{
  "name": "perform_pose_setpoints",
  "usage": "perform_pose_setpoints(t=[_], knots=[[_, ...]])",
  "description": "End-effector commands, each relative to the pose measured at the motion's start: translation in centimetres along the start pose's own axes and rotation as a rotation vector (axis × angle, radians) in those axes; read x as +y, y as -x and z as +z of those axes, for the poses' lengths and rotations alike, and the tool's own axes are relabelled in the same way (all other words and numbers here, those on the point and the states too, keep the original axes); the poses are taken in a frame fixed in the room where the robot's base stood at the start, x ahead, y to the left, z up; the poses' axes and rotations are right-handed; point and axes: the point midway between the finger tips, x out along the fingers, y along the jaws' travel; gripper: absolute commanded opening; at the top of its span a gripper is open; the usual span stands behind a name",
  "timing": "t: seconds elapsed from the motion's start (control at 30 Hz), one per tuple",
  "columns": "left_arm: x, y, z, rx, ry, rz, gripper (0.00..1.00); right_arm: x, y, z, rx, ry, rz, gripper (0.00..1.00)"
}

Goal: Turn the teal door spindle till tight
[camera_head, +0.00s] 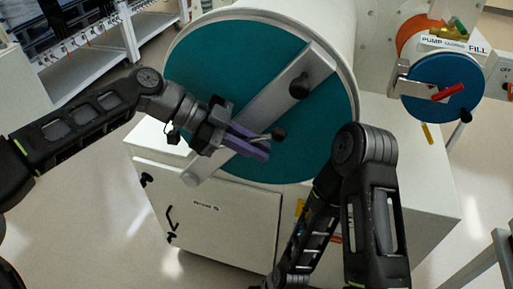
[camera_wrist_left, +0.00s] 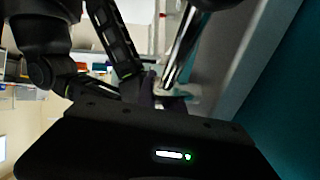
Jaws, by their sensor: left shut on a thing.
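The teal door (camera_head: 215,75) is a large round disc closing a white cylinder, and it shows at the right edge of the wrist view (camera_wrist_left: 292,105). A grey bar (camera_head: 262,103) crosses it diagonally, with a black knob (camera_head: 299,87) on its upper part. My left gripper (camera_head: 262,146), with purple fingers, is in front of the door's lower middle. It is shut on the spindle handle, a thin rod ending in a black ball (camera_head: 279,134). A shiny metal rod (camera_wrist_left: 182,46) runs up from the fingers in the wrist view. The fingers partly hide the grip. My right gripper is out of view.
A smaller blue round door (camera_head: 440,80) with a red handle (camera_head: 449,92) is at the upper right. A white cabinet (camera_head: 215,215) stands below the teal door. Shelving (camera_head: 95,45) is at the upper left. My right arm crosses the lower right, in front of the cabinet.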

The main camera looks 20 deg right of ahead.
Motion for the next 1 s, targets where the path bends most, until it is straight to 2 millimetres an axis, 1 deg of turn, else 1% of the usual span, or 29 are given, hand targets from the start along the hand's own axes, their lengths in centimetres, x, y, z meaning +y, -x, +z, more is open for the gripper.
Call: perform_pose_setpoints(t=[0.2,0.57,0.6,0.67,1.0], knots=[[-0.04,-0.02,0.13,-0.048,-0.010,0.003,0.00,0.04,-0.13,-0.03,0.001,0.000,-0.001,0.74],[-0.03,-0.02,0.13,-0.051,-0.010,0.003,0.00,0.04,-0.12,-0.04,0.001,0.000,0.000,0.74],[-0.03,-0.03,0.13,-0.051,-0.010,0.004,0.15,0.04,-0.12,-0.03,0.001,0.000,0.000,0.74],[-0.03,-0.03,0.14,-0.051,-0.010,0.004,0.20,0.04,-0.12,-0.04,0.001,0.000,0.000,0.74],[-0.02,0.22,0.21,-0.051,-0.009,0.004,0.21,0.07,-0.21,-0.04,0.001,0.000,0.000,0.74]])
